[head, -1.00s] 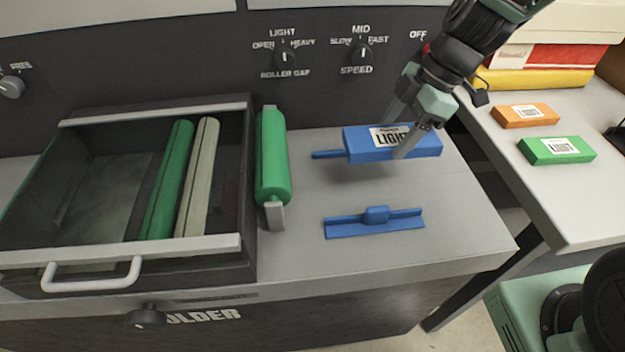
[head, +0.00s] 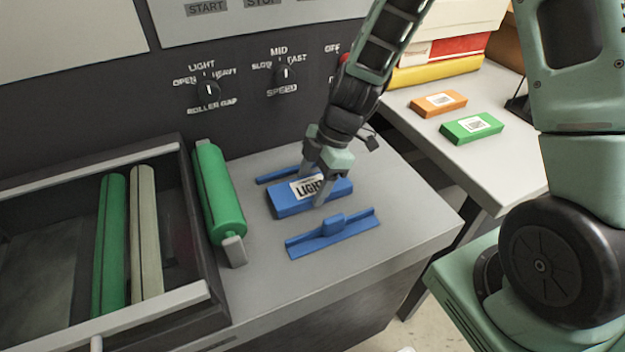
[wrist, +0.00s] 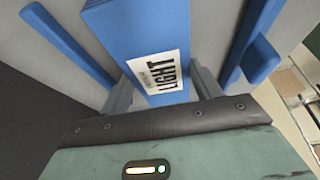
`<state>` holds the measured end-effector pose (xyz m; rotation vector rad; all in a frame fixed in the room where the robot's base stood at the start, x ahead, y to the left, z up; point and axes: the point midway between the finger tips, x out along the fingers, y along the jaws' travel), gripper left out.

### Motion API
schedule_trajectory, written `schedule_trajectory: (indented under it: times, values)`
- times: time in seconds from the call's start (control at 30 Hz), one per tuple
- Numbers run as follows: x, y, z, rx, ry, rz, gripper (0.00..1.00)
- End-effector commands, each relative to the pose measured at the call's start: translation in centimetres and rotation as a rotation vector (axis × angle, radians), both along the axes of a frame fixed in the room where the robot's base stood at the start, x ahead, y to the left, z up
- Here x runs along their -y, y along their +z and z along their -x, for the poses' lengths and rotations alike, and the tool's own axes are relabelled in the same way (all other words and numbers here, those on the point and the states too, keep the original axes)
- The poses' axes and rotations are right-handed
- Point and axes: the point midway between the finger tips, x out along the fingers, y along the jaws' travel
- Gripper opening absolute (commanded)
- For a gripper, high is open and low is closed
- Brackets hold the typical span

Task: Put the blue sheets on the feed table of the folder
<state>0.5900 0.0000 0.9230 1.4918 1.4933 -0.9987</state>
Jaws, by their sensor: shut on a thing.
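The blue sheets are a flat blue block (head: 286,205) with a white label reading LIGHT, also filling the upper middle of the wrist view (wrist: 115,30). My gripper (head: 315,190) is shut on the block, one finger on each long side. The block sits between two blue guides on the grey feed table (head: 400,215). The front guide (head: 333,234) has a raised tab; the rear guide (head: 285,174) is partly hidden by the block. The block looks at or just above the table surface; I cannot tell whether it touches.
A green roller (head: 217,195) stands left of the block. On the right-hand table (head: 510,150) lie an orange pack (head: 438,103) and a green pack (head: 471,128). Knobs (head: 208,90) line the dark panel behind.

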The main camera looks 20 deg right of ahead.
Motion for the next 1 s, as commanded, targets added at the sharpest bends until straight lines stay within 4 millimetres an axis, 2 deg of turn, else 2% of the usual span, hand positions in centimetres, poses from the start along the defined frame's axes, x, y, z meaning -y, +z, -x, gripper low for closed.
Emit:
schedule_trajectory:
  times: [0.4, 0.43, 0.5, 0.83, 1.0]
  values:
    - [0.0, -0.6, -0.1, 0.002, 0.0, 0.0, 0.33]
    - [0.0, -0.6, 0.0, 0.002, 0.0, 0.0, 0.66]
    - [0.0, -0.4, 0.0, 0.001, 0.001, 0.0, 0.85]
    - [0.0, -0.2, 0.0, 0.001, 0.001, 0.0, 0.85]
    - [0.6, 1.2, -0.2, 0.007, -0.001, 0.0, 0.85]
